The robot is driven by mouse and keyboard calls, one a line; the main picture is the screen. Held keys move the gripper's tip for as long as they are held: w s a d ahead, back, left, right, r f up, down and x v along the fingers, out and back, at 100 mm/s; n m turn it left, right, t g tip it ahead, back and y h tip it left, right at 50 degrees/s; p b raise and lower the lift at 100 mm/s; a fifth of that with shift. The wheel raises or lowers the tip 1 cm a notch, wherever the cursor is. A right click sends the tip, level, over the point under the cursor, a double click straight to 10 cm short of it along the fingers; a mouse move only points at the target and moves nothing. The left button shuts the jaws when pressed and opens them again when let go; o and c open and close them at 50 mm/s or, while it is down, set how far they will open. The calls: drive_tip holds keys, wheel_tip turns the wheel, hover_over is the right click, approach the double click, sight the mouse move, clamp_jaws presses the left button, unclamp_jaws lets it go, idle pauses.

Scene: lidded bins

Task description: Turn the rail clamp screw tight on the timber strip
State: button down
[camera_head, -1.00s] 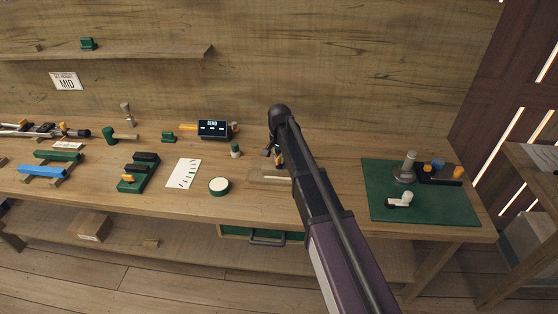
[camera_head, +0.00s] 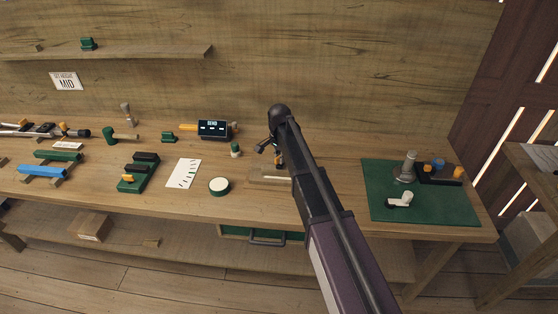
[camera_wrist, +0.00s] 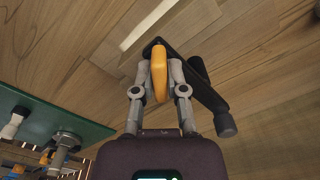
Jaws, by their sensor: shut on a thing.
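In the wrist view my gripper (camera_wrist: 158,66) is shut on an orange grip (camera_wrist: 159,84), with one grey finger on each side. A dark clamp body (camera_wrist: 157,44) shows just beyond the fingertips. A dark bar (camera_wrist: 205,92) with a blunt round end angles off to the right. The pale timber strip (camera_wrist: 150,26) lies beyond the clamp, partly covered by it. In the head view my gripper (camera_head: 279,158) is low over the bench, mostly hidden by my arm. A dark piece (camera_head: 262,146) sticks out to its left. Whether the clamp is tight cannot be seen.
A green mat (camera_head: 425,216) with fittings lies right of my arm. A round green-rimmed pad (camera_head: 219,186), a white marked card (camera_head: 183,173) and a black box (camera_head: 213,128) stand to the left. The bench is clear between the pad and its front edge.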

sight(279, 156)
drive_tip(key=c, duration=0.8)
unclamp_jaws()
drive_tip(key=shift+o, duration=0.2)
drive_tip(key=shift+r+p, duration=2.55)
